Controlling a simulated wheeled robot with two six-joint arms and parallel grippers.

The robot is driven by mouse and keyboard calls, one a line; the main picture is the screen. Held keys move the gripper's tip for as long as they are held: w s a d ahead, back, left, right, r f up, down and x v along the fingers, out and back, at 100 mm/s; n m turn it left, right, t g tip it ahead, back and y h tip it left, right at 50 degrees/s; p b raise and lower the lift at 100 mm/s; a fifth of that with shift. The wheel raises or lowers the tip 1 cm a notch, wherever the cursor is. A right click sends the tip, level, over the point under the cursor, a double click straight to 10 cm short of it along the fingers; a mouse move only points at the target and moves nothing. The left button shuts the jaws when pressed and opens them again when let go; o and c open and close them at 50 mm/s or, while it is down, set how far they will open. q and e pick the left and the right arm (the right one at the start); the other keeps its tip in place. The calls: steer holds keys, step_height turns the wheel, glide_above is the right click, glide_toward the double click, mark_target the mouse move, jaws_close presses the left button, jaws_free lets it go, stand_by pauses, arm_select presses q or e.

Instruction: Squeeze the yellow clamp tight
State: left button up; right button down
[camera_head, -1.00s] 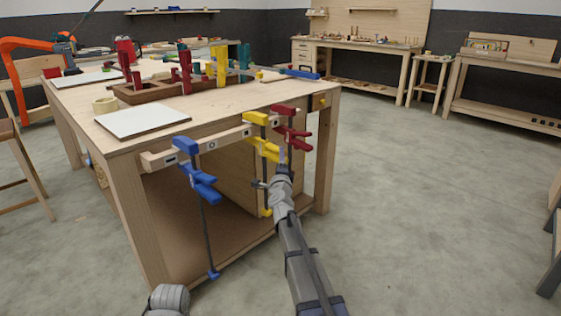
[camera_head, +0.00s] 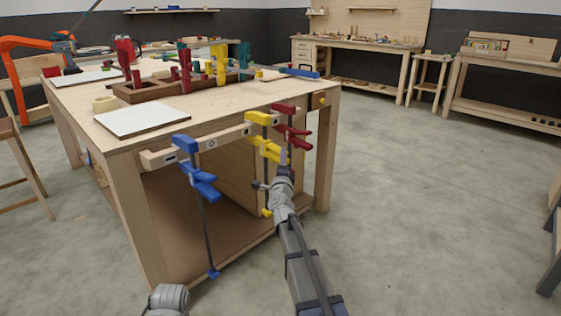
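The yellow clamp (camera_head: 259,118) hangs on the pale wooden rail (camera_head: 228,137) along the table's front edge. Its upper jaw is over the rail, its yellow lower part (camera_head: 264,150) is just below, and its dark bar runs down to a yellow end (camera_head: 267,212). My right gripper (camera_head: 275,172) is at the clamp's lower part, close beside the bar. Overlap hides whether it touches the clamp, and its fingers are too small to read. My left gripper is out of view; only a grey part of my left arm shows at the bottom edge.
A blue clamp (camera_head: 203,188) hangs left on the same rail, and a red clamp (camera_head: 291,131) hangs close on the right. The wooden table (camera_head: 225,108) carries a white board (camera_head: 142,120) and a brown tray (camera_head: 143,95) with clamps.

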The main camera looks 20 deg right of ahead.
steer(key=shift+s, duration=0.5)
steer(key=shift+c, duration=1.6)
jaws_free()
steer(key=shift+o, duration=1.2)
steer(key=shift+r, duration=0.15)
steer(key=shift+r+p, duration=0.25)
steer(key=shift+p, duration=0.15)
steer(key=shift+r, duration=0.2)
